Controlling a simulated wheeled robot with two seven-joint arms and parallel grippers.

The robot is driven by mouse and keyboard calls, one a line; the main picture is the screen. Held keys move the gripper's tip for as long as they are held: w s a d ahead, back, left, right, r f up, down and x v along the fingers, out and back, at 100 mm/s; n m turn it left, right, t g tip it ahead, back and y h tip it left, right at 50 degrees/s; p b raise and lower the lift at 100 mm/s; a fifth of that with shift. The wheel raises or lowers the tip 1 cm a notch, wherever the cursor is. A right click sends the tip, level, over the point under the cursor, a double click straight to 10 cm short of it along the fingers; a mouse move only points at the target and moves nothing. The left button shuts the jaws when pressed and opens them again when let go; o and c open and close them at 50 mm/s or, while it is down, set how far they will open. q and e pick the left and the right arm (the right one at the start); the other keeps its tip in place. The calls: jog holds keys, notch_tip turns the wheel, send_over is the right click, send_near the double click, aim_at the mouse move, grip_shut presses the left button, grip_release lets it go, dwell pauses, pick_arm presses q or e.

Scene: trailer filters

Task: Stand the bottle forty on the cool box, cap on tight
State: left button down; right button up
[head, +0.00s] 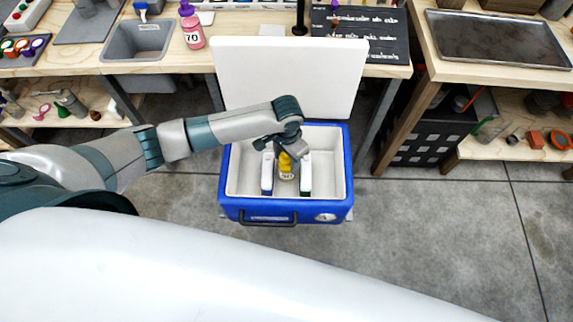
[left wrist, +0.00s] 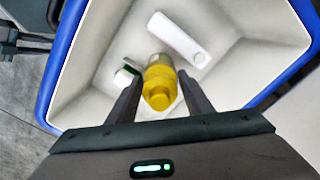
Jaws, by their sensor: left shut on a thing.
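The blue cool box (head: 285,207) stands open on the floor, its white lid (head: 290,75) raised behind it. My left gripper (head: 286,164) reaches down into the box. It is shut on a bottle with a yellow cap (head: 287,174), which also shows between the fingers in the left wrist view (left wrist: 160,84). The cap is on; how tight cannot be told. The bottle looks roughly upright inside the box. Its label is too small to read surely. Whether its base touches the box floor cannot be told. My right gripper is out of view.
Two white pieces stand in the box beside the bottle, one blue-edged (head: 267,174) and one green-edged (head: 305,174). A pink bottle marked 70 (head: 193,32) stands on the back bench by a grey basin (head: 137,40). A metal tray (head: 500,38) lies on the right bench. Floor at right is clear.

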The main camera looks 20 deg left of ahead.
pick_arm(q)
jog(key=shift+f, duration=2)
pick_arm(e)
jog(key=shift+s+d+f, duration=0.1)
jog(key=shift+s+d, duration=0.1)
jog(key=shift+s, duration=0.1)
pick_arm(q)
jog(key=shift+f, duration=0.25)
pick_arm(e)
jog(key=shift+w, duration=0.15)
pick_arm(q)
jog(key=c, duration=0.9)
grip_release()
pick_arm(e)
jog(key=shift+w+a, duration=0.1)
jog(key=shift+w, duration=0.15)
pick_arm(q)
jog(key=shift+r, duration=0.2)
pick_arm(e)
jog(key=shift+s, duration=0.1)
pick_arm(q)
jog(key=shift+r, duration=0.65)
notch_tip(320, 180, up, 11)
jog(key=shift+f, duration=0.15)
